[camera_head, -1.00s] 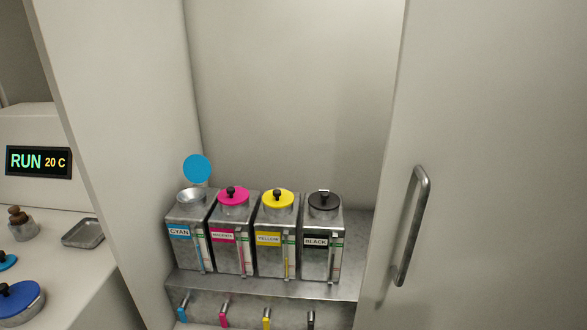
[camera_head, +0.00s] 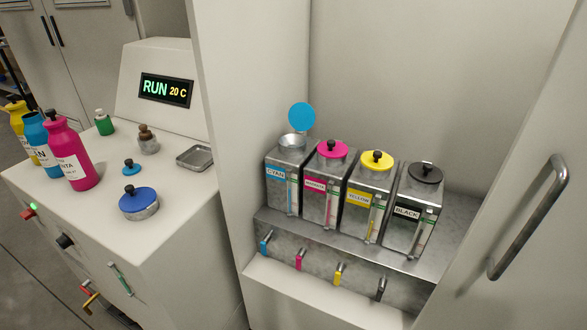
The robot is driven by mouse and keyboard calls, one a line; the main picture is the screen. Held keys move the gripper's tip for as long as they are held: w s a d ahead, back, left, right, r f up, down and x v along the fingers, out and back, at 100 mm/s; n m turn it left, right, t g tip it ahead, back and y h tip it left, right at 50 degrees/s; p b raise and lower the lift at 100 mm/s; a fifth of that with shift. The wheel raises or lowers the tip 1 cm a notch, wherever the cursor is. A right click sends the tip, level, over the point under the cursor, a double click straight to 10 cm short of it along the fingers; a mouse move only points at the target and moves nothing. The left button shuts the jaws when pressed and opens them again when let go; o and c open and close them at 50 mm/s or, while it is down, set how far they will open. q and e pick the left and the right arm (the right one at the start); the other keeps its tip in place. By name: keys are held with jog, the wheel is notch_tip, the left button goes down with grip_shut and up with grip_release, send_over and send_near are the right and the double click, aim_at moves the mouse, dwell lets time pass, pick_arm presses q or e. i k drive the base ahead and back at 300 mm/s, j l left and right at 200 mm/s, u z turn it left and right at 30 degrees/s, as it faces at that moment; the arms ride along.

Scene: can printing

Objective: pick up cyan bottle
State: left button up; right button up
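The cyan bottle (camera_head: 37,146) stands upright on the white counter at the far left. It is between a yellow bottle (camera_head: 19,124) behind it to the left and a magenta bottle (camera_head: 72,160) in front to the right. The magenta bottle hides part of its right side. No cap shows on top of the cyan bottle. A small cyan cap (camera_head: 131,167) lies on the counter to the right of the bottles. Neither of my grippers is in view.
A metal cyan tank (camera_head: 283,182) with its round lid raised stands beside the closed magenta, yellow and black tanks on a cabinet shelf. The counter also holds a blue-lidded tin (camera_head: 139,203), a metal tray (camera_head: 195,158), a brown-topped jar (camera_head: 148,142) and a green bottle (camera_head: 104,123). A cabinet door handle (camera_head: 530,218) juts out at right.

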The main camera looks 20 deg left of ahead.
aim_at(35, 135)
jog(key=u, duration=2.2)
jog(key=z, duration=0.1)
